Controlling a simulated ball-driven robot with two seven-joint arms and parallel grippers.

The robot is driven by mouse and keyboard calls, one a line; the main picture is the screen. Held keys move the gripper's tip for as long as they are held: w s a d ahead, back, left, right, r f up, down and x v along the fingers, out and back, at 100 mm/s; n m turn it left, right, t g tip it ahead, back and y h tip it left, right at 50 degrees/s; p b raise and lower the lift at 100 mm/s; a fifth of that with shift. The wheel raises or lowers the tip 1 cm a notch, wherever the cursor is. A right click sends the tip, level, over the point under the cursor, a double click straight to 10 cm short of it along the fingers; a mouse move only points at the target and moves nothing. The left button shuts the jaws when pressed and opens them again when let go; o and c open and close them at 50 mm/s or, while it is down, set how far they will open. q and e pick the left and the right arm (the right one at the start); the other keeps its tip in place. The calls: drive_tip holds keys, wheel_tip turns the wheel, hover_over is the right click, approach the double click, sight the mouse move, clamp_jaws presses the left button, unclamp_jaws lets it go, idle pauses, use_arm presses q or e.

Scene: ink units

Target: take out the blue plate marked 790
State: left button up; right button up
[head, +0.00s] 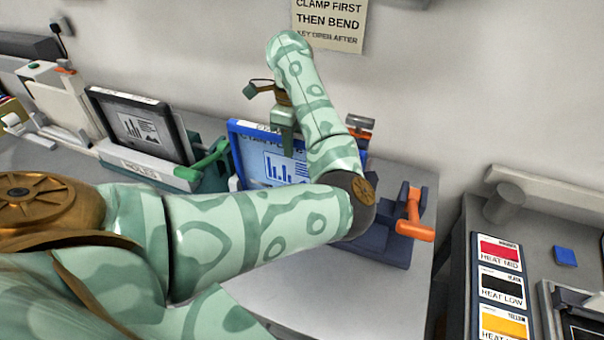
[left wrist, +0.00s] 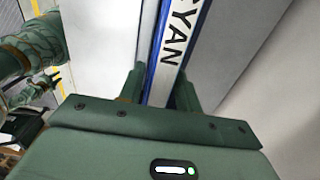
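The blue plate (head: 247,160) stands upright, with a blue frame and a pale face showing a bar chart. Its number is not legible. My left arm crosses in front and hides its right part. In the left wrist view its edge (left wrist: 174,45) carries a white label ending in "YAN". My left gripper (head: 283,120) is at the plate's top edge. In the left wrist view its fingers (left wrist: 161,85) lie on both sides of the edge and appear to touch it. My right gripper is not clearly shown.
A black-framed plate (head: 138,125) stands in a white holder at left, beside a green-handled device (head: 207,160). A dark blue device (head: 385,240) with an orange handle (head: 413,222) is right of my forearm. A panel of colour cards (head: 500,287) stands at far right. The grey tabletop in front is bare.

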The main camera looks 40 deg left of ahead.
use_arm(q)
clamp_jaws()
wheel_tip(320, 180, up, 11)
drive_tip(key=p, duration=0.9)
drive_tip(key=shift+r, duration=0.1)
